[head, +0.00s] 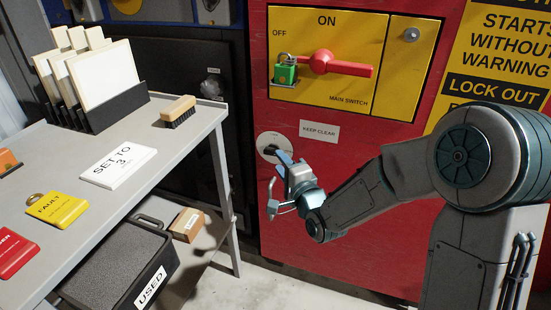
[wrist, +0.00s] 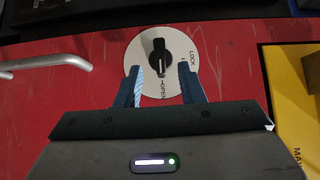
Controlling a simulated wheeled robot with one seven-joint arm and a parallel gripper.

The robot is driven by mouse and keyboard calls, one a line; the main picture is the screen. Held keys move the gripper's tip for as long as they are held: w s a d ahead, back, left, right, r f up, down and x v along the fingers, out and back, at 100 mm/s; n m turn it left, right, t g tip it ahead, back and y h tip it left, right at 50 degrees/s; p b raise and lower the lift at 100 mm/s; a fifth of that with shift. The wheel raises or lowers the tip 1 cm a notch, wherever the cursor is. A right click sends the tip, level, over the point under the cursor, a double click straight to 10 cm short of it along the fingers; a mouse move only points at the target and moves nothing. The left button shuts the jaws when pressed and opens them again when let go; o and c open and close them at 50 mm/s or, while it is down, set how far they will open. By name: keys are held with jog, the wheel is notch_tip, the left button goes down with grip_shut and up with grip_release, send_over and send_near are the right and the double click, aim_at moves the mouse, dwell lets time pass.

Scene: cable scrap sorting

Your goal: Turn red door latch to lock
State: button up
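A black latch knob (wrist: 158,58) sits on a round white dial plate (wrist: 143,78) on the red door. The plate reads LOCK at upper right and OPEN at the bottom, and the knob's pale mark points down toward OPEN. In the head view the dial plate (head: 266,141) is partly behind my gripper (head: 283,165). In the wrist view my gripper (wrist: 162,85) has its fingers apart, one on each side of the lower dial, with nothing between them but the knob's lower end. I cannot tell whether the fingers touch the plate.
A curved metal door handle (wrist: 60,60) is left of the dial in the wrist view. Above the dial is a yellow main-switch panel (head: 393,75) with a red switch handle (head: 340,65) and green padlock (head: 285,72). A grey table (head: 185,145) stands at left with tags, a brush (head: 178,110) and cards.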

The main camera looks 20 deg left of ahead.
aim_at(273, 152)
jog(key=shift+b+x, duration=0.35)
jog(key=shift+x, duration=1.75)
grip_shut()
jog(key=shift+d, duration=0.1)
